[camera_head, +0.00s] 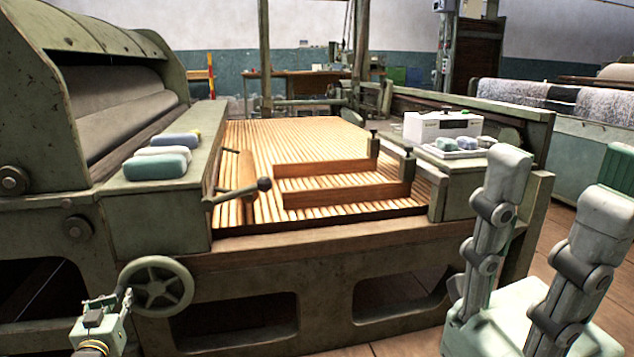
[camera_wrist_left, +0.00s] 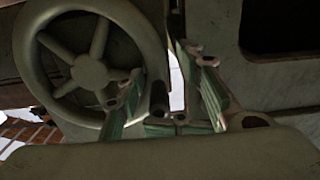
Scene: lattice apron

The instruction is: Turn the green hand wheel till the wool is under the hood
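The grey-green hand wheel (camera_head: 157,287) is on the machine's front at lower left, and it fills the upper left of the left wrist view (camera_wrist_left: 88,72). My left gripper (camera_head: 112,300) is at the wheel's left rim. In the wrist view its fingers (camera_wrist_left: 165,88) are apart, with a dark handle stub (camera_wrist_left: 158,98) between them; I cannot tell whether they touch it. The green-grey hood (camera_head: 80,38) is at upper left over a pale roller. The slatted lattice (camera_head: 300,135) shows no clear wool. My right gripper (camera_head: 555,185) is open and empty at right.
Soft-looking blue and white bundles (camera_head: 162,155) lie on the ledge beside the hood. Wooden boards (camera_head: 325,168) lie across the lattice. A lever with a ball knob (camera_head: 264,184) sticks out at its front. A white box (camera_head: 442,125) and small bundles stand on the right ledge.

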